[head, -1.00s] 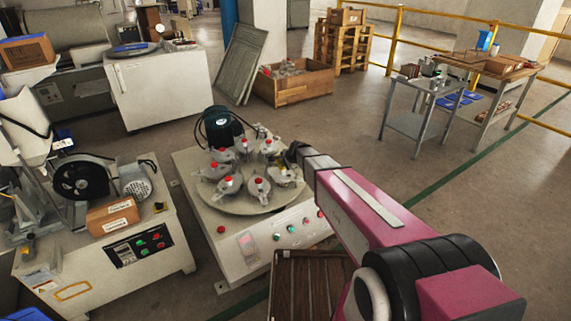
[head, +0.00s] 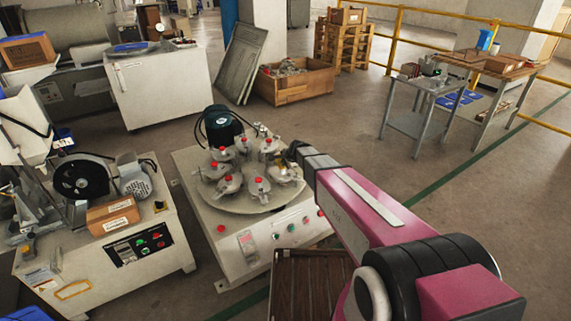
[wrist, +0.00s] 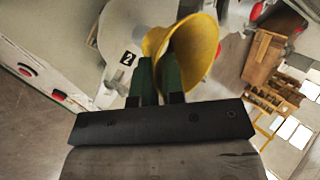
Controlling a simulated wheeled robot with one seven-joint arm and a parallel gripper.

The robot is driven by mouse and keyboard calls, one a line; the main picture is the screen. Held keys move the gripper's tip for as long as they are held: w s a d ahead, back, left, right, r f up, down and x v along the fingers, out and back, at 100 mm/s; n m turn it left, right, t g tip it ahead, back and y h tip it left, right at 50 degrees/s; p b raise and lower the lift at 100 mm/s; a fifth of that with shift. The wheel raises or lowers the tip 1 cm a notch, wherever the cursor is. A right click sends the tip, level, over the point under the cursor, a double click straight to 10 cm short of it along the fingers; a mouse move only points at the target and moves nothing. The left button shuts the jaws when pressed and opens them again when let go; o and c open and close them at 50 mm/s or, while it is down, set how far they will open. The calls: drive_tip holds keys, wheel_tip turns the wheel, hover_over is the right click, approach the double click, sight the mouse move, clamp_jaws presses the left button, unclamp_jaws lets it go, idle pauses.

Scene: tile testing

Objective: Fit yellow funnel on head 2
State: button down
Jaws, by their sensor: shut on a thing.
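The yellow funnel (wrist: 185,50) is in my gripper (wrist: 160,78), between its two green fingers, in the wrist view. Its wide mouth is tilted to the right. A black label with a white 2 (wrist: 127,58) shows just left of the funnel, beside a pale round surface. In the head view my gripper (head: 292,154) is at the right side of the round turntable (head: 240,203), which carries several metal heads with red knobs. Which head carries number 2 is not readable in the head view, and whether the funnel touches a head is unclear.
The turntable's machine (head: 245,245) has buttons on its sloped front and a dark green motor (head: 222,127) behind. Another machine (head: 100,245) with a black wheel stands left. A slatted wooden item (head: 310,285) is below my arm. Open floor lies to the right.

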drive_tip(key=shift+f, duration=0.9)
idle(1.1)
drive_tip(key=c, duration=1.1)
unclamp_jaws()
drive_tip(key=shift+c, duration=0.2)
drive_tip(key=shift+s+r, duration=0.1)
drive_tip(key=v, duration=1)
drive_tip(key=shift+s+d+r, duration=0.15)
drive_tip(key=shift+d+r, duration=0.05)
